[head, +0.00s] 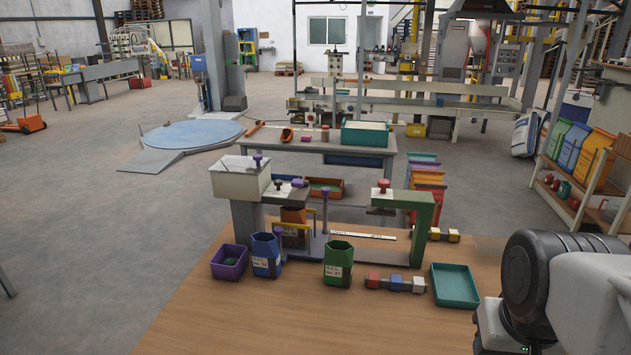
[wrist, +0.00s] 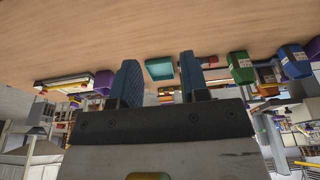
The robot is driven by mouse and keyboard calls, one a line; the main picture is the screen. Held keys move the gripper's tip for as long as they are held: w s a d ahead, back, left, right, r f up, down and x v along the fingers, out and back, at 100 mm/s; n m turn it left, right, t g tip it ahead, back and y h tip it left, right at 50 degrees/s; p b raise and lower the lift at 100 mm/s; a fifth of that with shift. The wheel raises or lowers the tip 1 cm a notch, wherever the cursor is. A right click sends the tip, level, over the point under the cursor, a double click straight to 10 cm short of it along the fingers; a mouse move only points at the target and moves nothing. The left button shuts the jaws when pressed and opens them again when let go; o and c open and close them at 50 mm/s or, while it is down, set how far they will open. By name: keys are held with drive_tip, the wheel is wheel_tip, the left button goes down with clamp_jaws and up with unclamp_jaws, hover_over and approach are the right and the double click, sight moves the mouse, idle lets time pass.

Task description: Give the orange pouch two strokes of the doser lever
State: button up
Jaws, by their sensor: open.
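The doser is a bench machine with a pale hopper box (head: 240,178) at its left end in the head view. An orange pouch (head: 293,215) stands under the dark spout, partly hidden by the frame. My gripper (wrist: 158,62) is open and empty in the wrist view, well away from the doser. Its fingers do not show in the head view.
A blue pouch (head: 265,258), a green pouch (head: 338,264) and a purple bin (head: 229,264) stand before the doser. Several coloured blocks (head: 395,284) and a teal tray (head: 455,286) lie right. A green arch (head: 422,228) with a red knob (head: 384,184) stands at the machine's right end.

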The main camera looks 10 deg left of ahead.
drive_tip(key=shift+w+a+r, duration=0.1)
drive_tip(key=shift+w+r, duration=0.05)
drive_tip(key=shift+w, duration=0.15)
drive_tip(key=c, duration=0.5)
drive_tip(key=shift+w+a+r, duration=0.1)
drive_tip(key=shift+w+r, duration=0.15)
drive_tip(key=shift+w, duration=0.05)
clamp_jaws()
drive_tip(key=w+a+r+n, duration=0.1)
drive_tip(key=w+a+r, duration=0.2)
drive_tip(key=w, duration=0.3)
drive_tip(key=w+a+r+n, duration=0.1)
drive_tip(key=w+a+r, duration=0.15)
drive_tip(key=w, duration=0.45)
drive_tip(key=n+g+y, duration=0.1)
drive_tip(key=n+g, duration=0.1)
drive_tip(key=n, duration=0.3)
approach(298, 181)
drive_tip(key=shift+a+f, duration=0.1)
drive_tip(key=shift+a, duration=0.1)
drive_tip(key=shift+f, duration=0.15)
drive_tip(key=shift+w+a+f, duration=0.1)
drive_tip(key=shift+w+f, duration=0.05)
drive_tip(key=shift+f, duration=1.5)
drive_tip(key=shift+w+a+f, duration=0.1)
drive_tip(key=shift+f, duration=1.6)
